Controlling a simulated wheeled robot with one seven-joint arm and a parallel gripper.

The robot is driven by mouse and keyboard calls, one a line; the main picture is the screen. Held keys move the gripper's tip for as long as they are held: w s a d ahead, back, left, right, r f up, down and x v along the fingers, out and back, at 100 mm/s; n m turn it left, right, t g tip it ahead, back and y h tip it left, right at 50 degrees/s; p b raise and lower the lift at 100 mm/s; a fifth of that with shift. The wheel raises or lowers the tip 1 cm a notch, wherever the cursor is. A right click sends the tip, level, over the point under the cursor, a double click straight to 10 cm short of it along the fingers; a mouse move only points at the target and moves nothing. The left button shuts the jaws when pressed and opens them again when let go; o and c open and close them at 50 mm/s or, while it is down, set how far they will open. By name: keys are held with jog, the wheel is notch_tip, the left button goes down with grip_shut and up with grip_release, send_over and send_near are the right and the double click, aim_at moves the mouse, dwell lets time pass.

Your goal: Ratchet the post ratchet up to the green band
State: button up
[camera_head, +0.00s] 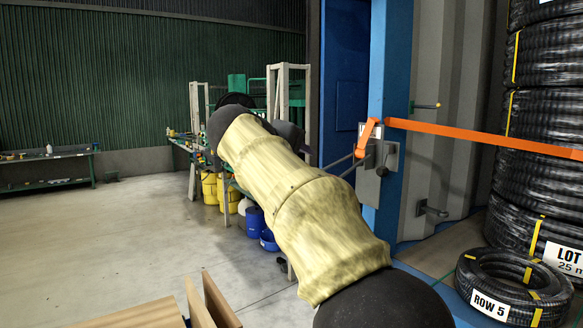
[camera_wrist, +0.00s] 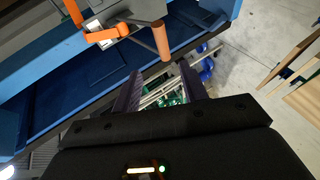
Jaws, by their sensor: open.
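The post ratchet (camera_head: 375,172) is a grey metal unit on a blue post, with an orange strap running right from it. Its grey lever bars (camera_head: 342,164) reach left and pass behind my arm. In the wrist view the ratchet (camera_wrist: 108,22) is at the top, and its lever ends in an orange grip (camera_wrist: 161,38). My gripper (camera_wrist: 159,68) is open and empty, with its two dark fingers just below the grip and apart from it in the picture. My arm hides the gripper in the head view. I cannot make out a green band.
The orange strap (camera_head: 480,136) crosses to tall stacks of black hose coils (camera_head: 545,130) at the right. A small coil marked ROW 5 (camera_head: 512,285) lies below. Yellow buckets (camera_head: 228,190) and a workbench stand behind my arm. Wooden boards (camera_head: 215,300) are at the front. The left floor is clear.

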jog(key=v, duration=0.3)
jog(key=shift+s+a+r, duration=0.1)
jog(key=shift+s+r, duration=0.05)
jog(key=shift+s, duration=0.1)
dwell(0.4)
jog(key=s+d+f+g+y+b, duration=0.1)
jog(key=d+f+g+y, duration=0.15)
jog(key=f, duration=1.15)
jog(key=s+d+f+g+y, duration=0.2)
jog(key=d+f, duration=0.1)
jog(key=f, duration=1.1)
jog(key=s+d+f+m+g+y, duration=0.1)
jog(key=s+f+m, duration=0.3)
jog(key=s+f, duration=0.5)
jog(key=s+d+f+m+g+y, duration=0.2)
jog(key=s+d+f+m, duration=0.2)
jog(key=s+f, duration=0.6)
jog(key=shift+s+f+m+b, duration=0.3)
jog(key=shift+f+b, duration=0.1)
jog(key=shift+f, duration=0.3)
jog(key=shift+g, duration=0.25)
